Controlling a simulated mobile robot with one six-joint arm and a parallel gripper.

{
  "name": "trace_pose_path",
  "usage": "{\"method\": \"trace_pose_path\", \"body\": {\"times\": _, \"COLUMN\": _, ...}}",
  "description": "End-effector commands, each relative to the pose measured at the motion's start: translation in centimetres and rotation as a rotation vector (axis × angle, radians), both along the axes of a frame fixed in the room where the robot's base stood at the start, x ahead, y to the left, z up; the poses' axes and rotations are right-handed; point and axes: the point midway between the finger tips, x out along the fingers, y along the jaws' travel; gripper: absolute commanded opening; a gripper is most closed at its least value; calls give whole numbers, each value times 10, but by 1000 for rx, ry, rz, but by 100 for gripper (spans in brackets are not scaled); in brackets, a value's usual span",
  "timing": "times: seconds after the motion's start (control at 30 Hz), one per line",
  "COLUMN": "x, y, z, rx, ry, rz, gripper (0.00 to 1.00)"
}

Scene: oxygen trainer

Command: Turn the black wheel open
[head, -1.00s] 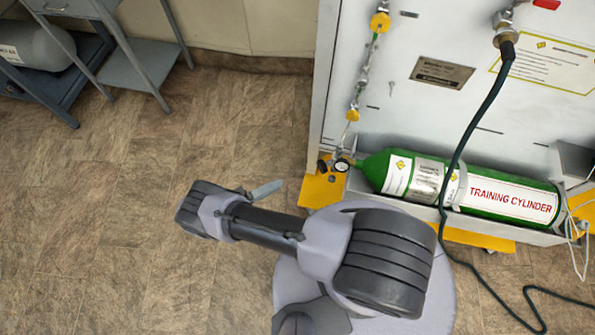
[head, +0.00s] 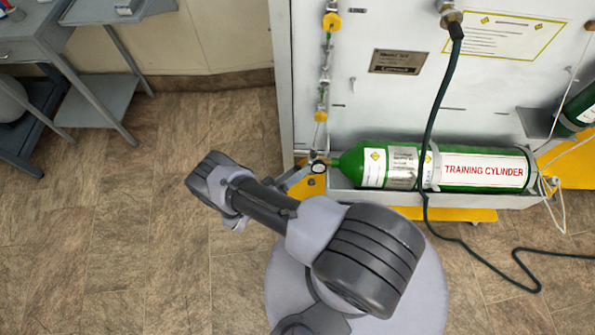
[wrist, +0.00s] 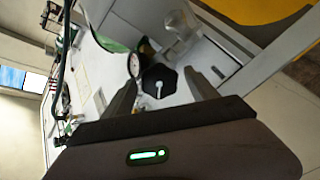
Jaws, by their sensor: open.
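The black wheel (wrist: 150,77) is a small dark knob with a pale centre in the wrist view. My gripper (wrist: 160,80) is open, with one finger on either side of the wheel in that view. The fingers look empty, and I cannot tell whether either touches the wheel. A round white gauge (wrist: 133,64) sits beside the wheel; it also shows in the head view (head: 318,168), at the neck of the green training cylinder (head: 455,185). In the head view my wrist hides most of the gripper, and I cannot make out the wheel.
The cylinder lies in a grey tray (head: 390,199) along the white panel (head: 365,105). A dark hose (head: 428,130) hangs across it and runs over the floor. A grey cart (head: 100,85) stands at the upper left. The floor (head: 90,240) at the left is clear.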

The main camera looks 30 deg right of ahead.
Motion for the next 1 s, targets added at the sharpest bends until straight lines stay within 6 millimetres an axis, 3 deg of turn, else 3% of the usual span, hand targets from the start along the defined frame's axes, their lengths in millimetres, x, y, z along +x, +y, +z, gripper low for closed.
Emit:
{"method": "trace_pose_path", "body": {"times": 0.27, "x": 0, "y": -1, "z": 0, "rx": 0, "ry": 1, "rz": 0, "gripper": 66}}
{"method": "trace_pose_path", "body": {"times": 0.57, "x": 0, "y": -1, "z": 0, "rx": 0, "ry": 1, "rz": 0, "gripper": 7}}
{"method": "trace_pose_path", "body": {"times": 1.0, "x": 0, "y": -1, "z": 0, "rx": -16, "ry": 117, "rz": 0, "gripper": 5}}
